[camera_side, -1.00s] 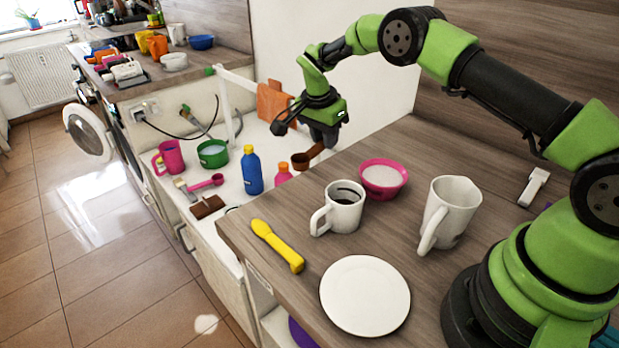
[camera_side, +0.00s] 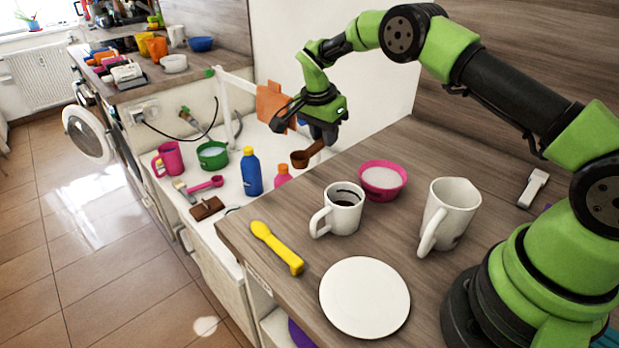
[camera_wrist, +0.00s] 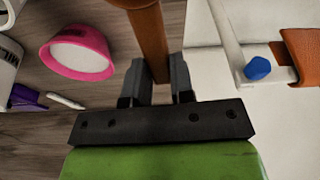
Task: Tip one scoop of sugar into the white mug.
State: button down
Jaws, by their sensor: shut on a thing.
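My gripper (camera_side: 322,138) is shut on the handle of a brown scoop (camera_side: 301,158), held in the air over the counter's back left edge. Whether the scoop holds sugar cannot be made out. The pink bowl of white sugar (camera_side: 383,192) stands on the counter right of the scoop; it also shows in the wrist view (camera_wrist: 97,33). The white mug (camera_side: 343,222), upright with dark liquid inside, stands in front of the bowl, below and right of the scoop.
A white pitcher (camera_side: 438,230) stands right of the mug. A white plate (camera_side: 365,297) and a yellow utensil (camera_side: 277,247) lie in front. A blue bottle (camera_side: 251,176) and a pink bottle (camera_side: 282,174) stand in the lower area at left.

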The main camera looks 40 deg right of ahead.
jog(key=s+d+r+m+g+h, duration=0.1)
jog(key=s+d+r+m+h, duration=0.1)
jog(key=s+d+r, duration=0.2)
jog(key=s+d+r+m+g+h, duration=0.2)
jog(key=s+d+r+m+h, duration=0.1)
jog(key=s, duration=0.7)
jog(key=shift+s+d+r, duration=0.15)
jog(key=shift+d+r, duration=0.35)
jog(key=shift+d, duration=0.65)
jog(key=w+a+f+g+h, duration=0.1)
jog(key=a+f+h, duration=0.3)
jog(key=f, duration=0.4)
jog(key=shift+w+f+g+h, duration=0.15)
jog(key=shift+w+g+h, duration=0.15)
jog(key=shift+g+h, duration=0.35)
jog(key=shift+d, duration=0.2)
